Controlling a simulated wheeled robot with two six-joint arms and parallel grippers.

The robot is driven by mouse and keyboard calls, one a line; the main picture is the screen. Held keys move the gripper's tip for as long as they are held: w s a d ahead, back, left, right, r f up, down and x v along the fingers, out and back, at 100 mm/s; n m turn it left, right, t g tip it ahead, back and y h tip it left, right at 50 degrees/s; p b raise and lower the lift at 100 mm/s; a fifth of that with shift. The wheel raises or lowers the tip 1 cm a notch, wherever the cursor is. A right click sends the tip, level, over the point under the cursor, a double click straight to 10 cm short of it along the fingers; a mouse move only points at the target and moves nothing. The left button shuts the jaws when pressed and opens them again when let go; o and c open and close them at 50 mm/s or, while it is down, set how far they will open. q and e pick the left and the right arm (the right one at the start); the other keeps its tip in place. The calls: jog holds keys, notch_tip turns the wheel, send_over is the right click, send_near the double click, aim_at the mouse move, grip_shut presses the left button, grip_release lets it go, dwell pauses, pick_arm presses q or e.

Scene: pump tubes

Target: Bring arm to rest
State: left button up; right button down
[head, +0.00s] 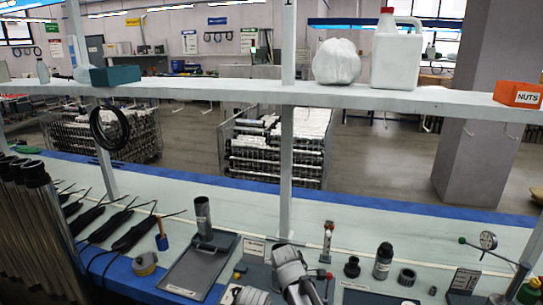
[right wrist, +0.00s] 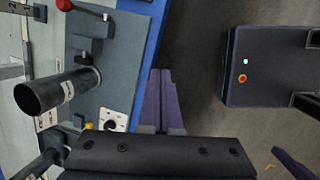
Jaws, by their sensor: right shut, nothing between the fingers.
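My right gripper (right wrist: 163,75) shows in the right wrist view, its two dark purple fingers side by side and shut with nothing between them. The fingers are beside the bench's blue edge, over the grey floor, apart from the bench's parts. In the head view a light grey jointed piece (head: 290,268), which looks like part of my arm, covers part of a fixture at the bottom centre. My left gripper is not in view. A dark tube (right wrist: 52,92) with a white label sits on the grey fixture plate (right wrist: 112,65).
The fixture has a red knob (right wrist: 64,5) at one end. Long metal tubes (head: 50,225) stand at left. A shelf (head: 240,90) spans above.

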jog(key=s+a+m+g+y, duration=0.1)
jog(key=s+a+m, duration=0.2)
jog(key=s+m, duration=0.9)
jog(key=shift+s+f+m+g+y, duration=0.3)
jog(key=shift+s+f+g, duration=0.1)
jog(key=shift+s, duration=2)
